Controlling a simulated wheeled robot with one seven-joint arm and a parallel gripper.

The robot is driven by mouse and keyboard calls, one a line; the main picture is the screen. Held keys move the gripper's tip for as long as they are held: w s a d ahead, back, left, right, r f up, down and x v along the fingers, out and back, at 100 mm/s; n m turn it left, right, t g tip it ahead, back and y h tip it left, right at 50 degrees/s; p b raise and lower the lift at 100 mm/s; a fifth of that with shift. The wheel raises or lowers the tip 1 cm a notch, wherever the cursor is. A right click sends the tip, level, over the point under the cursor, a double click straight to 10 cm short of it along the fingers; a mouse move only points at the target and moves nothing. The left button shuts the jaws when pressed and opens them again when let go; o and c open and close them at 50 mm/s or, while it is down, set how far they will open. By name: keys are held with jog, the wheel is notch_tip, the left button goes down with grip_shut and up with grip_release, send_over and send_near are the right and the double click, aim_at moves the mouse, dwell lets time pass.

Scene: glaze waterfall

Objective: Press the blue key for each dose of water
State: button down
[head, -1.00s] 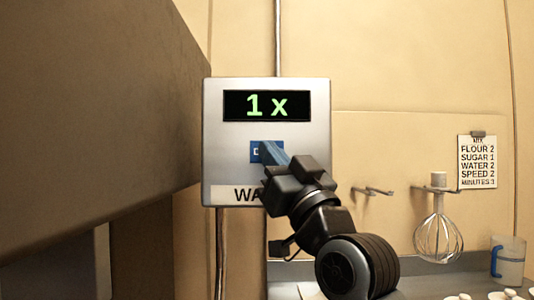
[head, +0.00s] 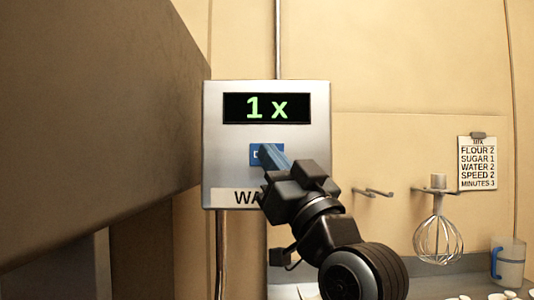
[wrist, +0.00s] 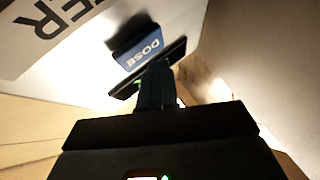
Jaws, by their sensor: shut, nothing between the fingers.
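The grey water dispenser box (head: 222,150) hangs on the wall. Its dark display (head: 267,107) reads "1 x" in green. The blue key (head: 256,153) sits below the display, partly hidden behind my fingers. In the wrist view the blue key (wrist: 140,54) reads "DOSE" and stands out from the panel, just ahead of my fingertips. My gripper (head: 264,150) is shut and empty, with its blue-grey fingers pointing at the key. I cannot tell whether the tips touch the key. A recipe card (head: 478,164) at the right lists "WATER 2".
A large brown surface (head: 90,110) fills the left side close to the box. At the right, a whisk (head: 438,235) hangs from a hook, and a clear jug with a blue handle (head: 508,262) stands on the counter. The wall above the whisk is bare.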

jog(key=s+p, duration=0.1)
jog(key=s, duration=0.4)
jog(key=shift+a+p, duration=0.15)
jog(key=shift+p, duration=0.15)
dwell(4.5)
jog(key=s, duration=0.3)
jog(key=shift+s+a+b, duration=0.2)
jog(key=shift+s+b, duration=0.1)
jog(key=shift+s, duration=0.1)
jog(key=w+b, duration=0.2)
jog(key=w, duration=0.6)
jog(key=shift+w+d+b, duration=0.35)
jog(key=shift+w+b, duration=0.05)
